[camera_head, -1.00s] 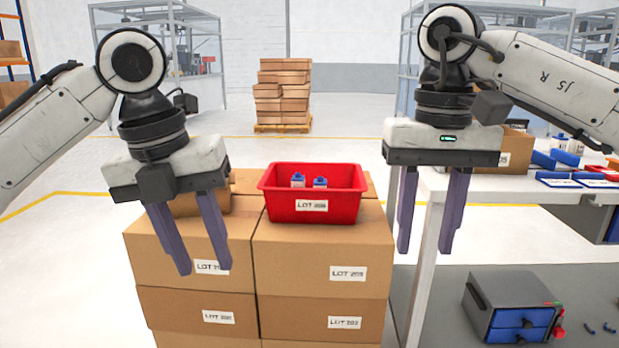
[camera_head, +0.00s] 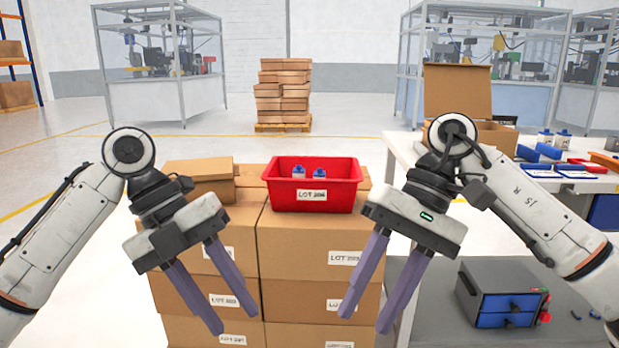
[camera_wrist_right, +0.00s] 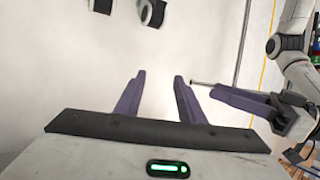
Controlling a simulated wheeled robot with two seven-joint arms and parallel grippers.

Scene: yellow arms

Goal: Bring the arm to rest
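My left gripper (camera_head: 214,311) hangs at the left in front of the stacked boxes, fingers pointing down and to the right. Its fingers are apart with nothing between them. My right gripper (camera_head: 366,318) is at the right in front of the boxes, fingers pointing down and to the left. Its fingers are also apart and empty. In the right wrist view the two purple fingers of my right gripper (camera_wrist_right: 157,78) stand apart with only floor behind them. My left gripper (camera_wrist_right: 205,88) shows at the right of that view.
A red bin (camera_head: 340,197) with blue-capped items stands on stacked cardboard boxes (camera_head: 300,240). A white table (camera_head: 403,150) at the right holds an open carton (camera_head: 457,90) and blue and red trays. A grey box with blue drawers (camera_head: 505,308) sits low at the right.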

